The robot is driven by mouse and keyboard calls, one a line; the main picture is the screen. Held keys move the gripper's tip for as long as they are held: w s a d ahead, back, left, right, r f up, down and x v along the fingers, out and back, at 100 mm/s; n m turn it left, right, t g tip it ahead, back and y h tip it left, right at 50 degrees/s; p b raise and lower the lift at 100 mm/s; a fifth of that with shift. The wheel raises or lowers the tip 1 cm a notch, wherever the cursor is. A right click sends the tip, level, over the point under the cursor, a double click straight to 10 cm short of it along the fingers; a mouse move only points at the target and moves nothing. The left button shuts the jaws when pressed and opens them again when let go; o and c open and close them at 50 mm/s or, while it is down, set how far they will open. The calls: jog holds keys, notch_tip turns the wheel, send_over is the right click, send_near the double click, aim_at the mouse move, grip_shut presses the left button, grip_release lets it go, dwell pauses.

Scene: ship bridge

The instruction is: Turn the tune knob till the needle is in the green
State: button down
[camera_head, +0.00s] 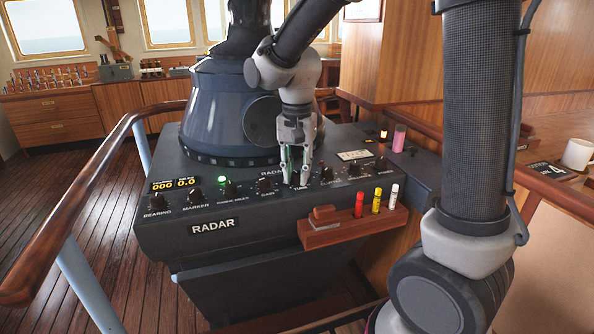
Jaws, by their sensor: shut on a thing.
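My gripper (295,180) points down at the sloping front panel of the dark radar console (190,258). Its fingers are shut on the tune knob (294,179), a small dark knob in the middle of the row, above the TUNE label. The fingers hide most of the knob, so its pointer cannot be made out. A small pale panel (354,155) to the right of my gripper may be the tuning meter. Its needle and any green part are too small to tell.
Other knobs flank my gripper: gain (265,186) on the left and another (327,174) on the right. A green lamp (222,179) glows. A wooden rack (330,235) with red, yellow and white markers fronts the console. A wooden rail (75,205) runs along the left.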

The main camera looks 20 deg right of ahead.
aim_at(297, 173)
jog(key=n, duration=1.3)
jog(key=shift+n, duration=0.4)
dwell(0.3)
jog(key=c, duration=1.2)
grip_release()
jog(key=shift+o, duration=0.2)
notch_tip(297, 173, up, 12)
